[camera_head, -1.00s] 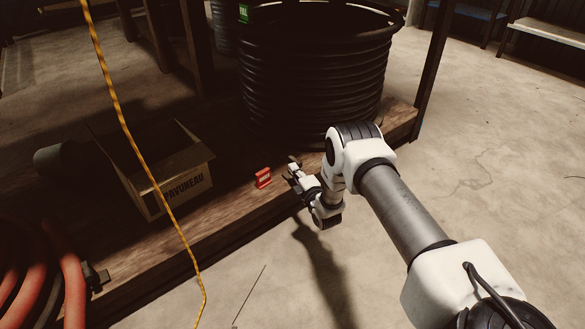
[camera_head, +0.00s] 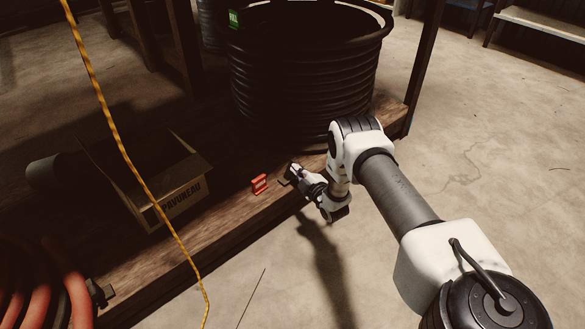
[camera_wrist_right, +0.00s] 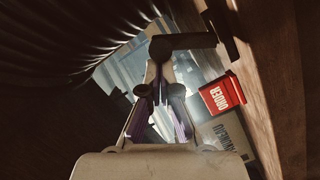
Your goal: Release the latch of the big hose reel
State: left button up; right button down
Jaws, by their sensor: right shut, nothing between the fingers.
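The big hose reel (camera_head: 305,85) is a black ribbed drum standing on the wooden platform. Its ribbed side also fills the upper left of the right wrist view (camera_wrist_right: 50,40). My right gripper (camera_head: 289,174) is low beside the reel's foot, just right of the red piece. Its fingers (camera_wrist_right: 160,70) are shut and empty, by a dark bar (camera_wrist_right: 184,42) that may be the latch. I cannot tell whether they touch it. My left gripper is not in view.
An open cardboard box (camera_head: 180,205) stands left on the platform (camera_head: 225,222). A yellow cord (camera_head: 130,150) hangs in front of it. Red hoses (camera_head: 35,300) lie at lower left. A dark post (camera_head: 422,60) rises right of the reel. The floor at right is clear.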

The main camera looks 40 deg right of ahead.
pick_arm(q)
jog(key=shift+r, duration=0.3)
pick_arm(e)
jog(key=d+m, duration=0.1)
jog(key=d+m+y, duration=0.1)
jog(key=shift+w+d+f+m, duration=0.1)
jog(key=shift+d+f+m, duration=0.1)
jog(key=shift+f+m, duration=0.1)
jog(key=shift+d, duration=0.1)
pick_arm(q)
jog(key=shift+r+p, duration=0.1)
jog(key=shift+p, duration=0.2)
